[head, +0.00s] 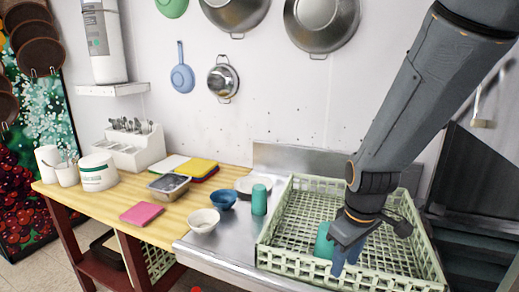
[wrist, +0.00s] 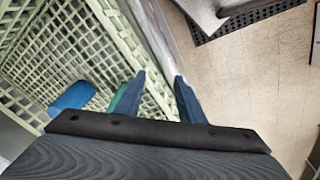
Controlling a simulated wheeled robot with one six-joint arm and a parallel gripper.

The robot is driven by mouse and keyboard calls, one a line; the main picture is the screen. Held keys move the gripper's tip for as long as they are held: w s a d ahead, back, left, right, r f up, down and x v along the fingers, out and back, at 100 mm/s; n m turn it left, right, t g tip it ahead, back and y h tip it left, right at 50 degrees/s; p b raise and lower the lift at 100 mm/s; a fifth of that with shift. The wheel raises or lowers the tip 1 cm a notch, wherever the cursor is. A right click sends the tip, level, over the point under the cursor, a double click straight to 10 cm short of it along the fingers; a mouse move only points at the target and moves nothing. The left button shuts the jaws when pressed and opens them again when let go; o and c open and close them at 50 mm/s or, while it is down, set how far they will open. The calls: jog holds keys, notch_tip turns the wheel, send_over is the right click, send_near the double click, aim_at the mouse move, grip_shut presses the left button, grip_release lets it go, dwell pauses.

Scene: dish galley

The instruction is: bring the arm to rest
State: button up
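My gripper (head: 346,262) is low at the near side of the green dish rack (head: 289,264). In the wrist view my gripper (wrist: 160,88) has its two blue fingers apart, with nothing held between them. The rack's lattice wall shows between and beyond the fingers; I cannot tell whether they are above it or around it. A teal cup (head: 323,241) stands in the rack just left of my gripper, partly hidden by it. A green strip beside the left finger in the wrist view is mostly hidden. A blue item (wrist: 73,97) lies in the rack, apart from the fingers.
A second teal cup (head: 260,200), a blue bowl (head: 223,199) and a white bowl (head: 204,220) stand on the steel counter left of the rack. A wooden table (head: 103,204) holds a pink cloth (head: 142,214), a metal pan and a cutlery holder. Pans hang on the wall.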

jog(key=s+a+f+m+b, duration=0.1)
jog(key=s+f+m+b, duration=0.3)
jog(key=m, duration=0.2)
jog(key=shift+f+b, duration=0.3)
jog(key=shift+b, duration=0.1)
jog(key=shift+c, duration=0.6)
